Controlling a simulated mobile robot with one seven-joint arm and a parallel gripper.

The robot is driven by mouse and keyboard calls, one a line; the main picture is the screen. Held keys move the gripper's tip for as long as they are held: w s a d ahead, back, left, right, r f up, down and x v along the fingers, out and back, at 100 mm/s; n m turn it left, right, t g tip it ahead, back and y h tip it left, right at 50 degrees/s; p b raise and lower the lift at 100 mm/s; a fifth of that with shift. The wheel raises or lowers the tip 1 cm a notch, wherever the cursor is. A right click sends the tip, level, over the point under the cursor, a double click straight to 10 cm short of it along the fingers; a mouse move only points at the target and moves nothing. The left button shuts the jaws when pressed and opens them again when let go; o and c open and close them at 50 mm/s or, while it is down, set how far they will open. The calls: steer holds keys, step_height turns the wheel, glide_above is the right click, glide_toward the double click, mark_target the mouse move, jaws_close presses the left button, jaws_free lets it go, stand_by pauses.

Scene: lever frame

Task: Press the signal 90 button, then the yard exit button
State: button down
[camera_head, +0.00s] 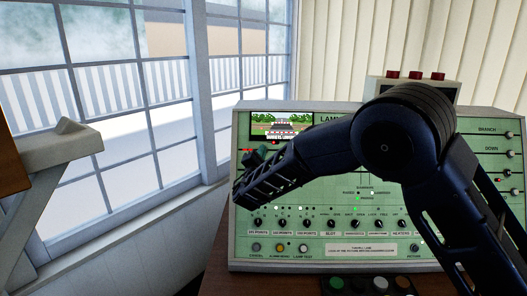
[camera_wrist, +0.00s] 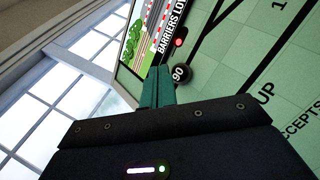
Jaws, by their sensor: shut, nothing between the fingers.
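A green control panel (camera_head: 300,232) stands in front of me. In the wrist view a round black button marked 90 (camera_wrist: 181,74) sits on the panel face, with a lit red lamp (camera_wrist: 179,43) just above it. My gripper (camera_wrist: 158,72) is shut, its teal fingers together and empty, with the tips just left of the 90 button. I cannot tell whether they touch it. In the head view my gripper (camera_head: 257,155) is at the panel's upper left, under the screen. My arm covers the panel's middle, and I cannot pick out a yard exit button.
A small screen (camera_head: 281,124) reading "BARRIERS LO…" sits at the panel's upper left. A row of black knobs (camera_head: 331,222) runs along the lower panel. A box with several red buttons (camera_head: 415,75) stands behind. A window (camera_head: 130,90) is at left, with a pale wooden piece (camera_head: 60,140) nearer.

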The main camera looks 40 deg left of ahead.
steer(key=shift+w+a+f, duration=0.3)
steer(key=shift+w, duration=0.15)
stand_by(1.9)
steer(key=shift+w+a+f, duration=0.15)
steer(key=shift+w+a, duration=0.05)
steer(key=shift+w, duration=0.1)
steer(key=shift+w+a+f, duration=0.25)
steer(key=shift+w, duration=0.05)
stand_by(1.1)
steer(key=shift+r, duration=0.1)
steer(key=shift+s+d+r, duration=0.35)
steer(key=shift+s+d, duration=0.1)
steer(key=shift+s, duration=0.2)
steer(key=shift+s+d+r, duration=0.6)
steer(key=shift+s+d, duration=0.05)
steer(key=shift+s, duration=0.25)
steer(key=shift+s+d+r, duration=0.55)
steer(key=shift+s+d, duration=0.1)
steer(key=shift+s, duration=0.25)
stand_by(1.4)
